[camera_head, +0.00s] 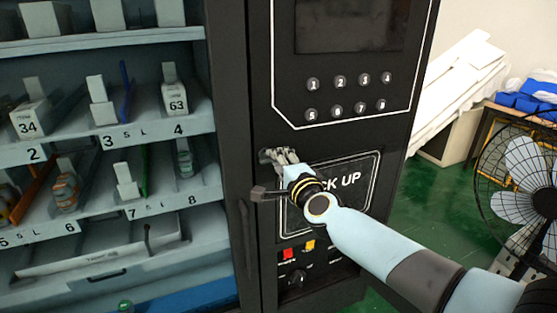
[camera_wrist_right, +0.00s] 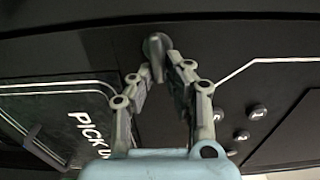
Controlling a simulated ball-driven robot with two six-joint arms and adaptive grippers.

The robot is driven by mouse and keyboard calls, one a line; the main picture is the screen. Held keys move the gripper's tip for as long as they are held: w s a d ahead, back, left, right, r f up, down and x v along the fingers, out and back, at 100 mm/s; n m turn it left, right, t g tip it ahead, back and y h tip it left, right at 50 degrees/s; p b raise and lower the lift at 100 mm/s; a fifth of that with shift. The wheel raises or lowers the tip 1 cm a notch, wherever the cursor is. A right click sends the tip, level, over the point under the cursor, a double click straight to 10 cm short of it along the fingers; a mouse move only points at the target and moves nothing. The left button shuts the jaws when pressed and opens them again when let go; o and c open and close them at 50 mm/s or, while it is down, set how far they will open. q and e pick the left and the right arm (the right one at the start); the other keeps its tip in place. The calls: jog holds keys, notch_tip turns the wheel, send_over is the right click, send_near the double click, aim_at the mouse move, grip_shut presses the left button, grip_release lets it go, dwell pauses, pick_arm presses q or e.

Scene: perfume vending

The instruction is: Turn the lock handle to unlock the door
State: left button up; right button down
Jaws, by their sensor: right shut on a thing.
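The lock handle (camera_wrist_right: 156,44) is a small grey knob on the black front of the vending machine. In the right wrist view it stands between the fingertips of my right gripper (camera_wrist_right: 163,68), which is shut on it. In the head view my right gripper (camera_head: 281,157) reaches the front panel just above the pick-up flap, and its fingers hide the handle. The door (camera_head: 228,130) on the left, with its dark frame, looks closed against the panel. My left gripper is not in view.
The keypad (camera_head: 346,95) and screen are above my gripper. The pick-up flap (camera_head: 362,185) and red and yellow buttons (camera_head: 299,248) are below. Shelves with bottles (camera_head: 175,100) show at left. A fan (camera_head: 520,165) stands at right, near a table with blue items.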

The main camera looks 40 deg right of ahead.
jog(key=shift+s+f, duration=0.15)
jog(key=shift+f, duration=0.3)
jog(key=c, duration=1.3)
grip_release()
jog(key=shift+r, duration=0.25)
jog(key=v, duration=1.2)
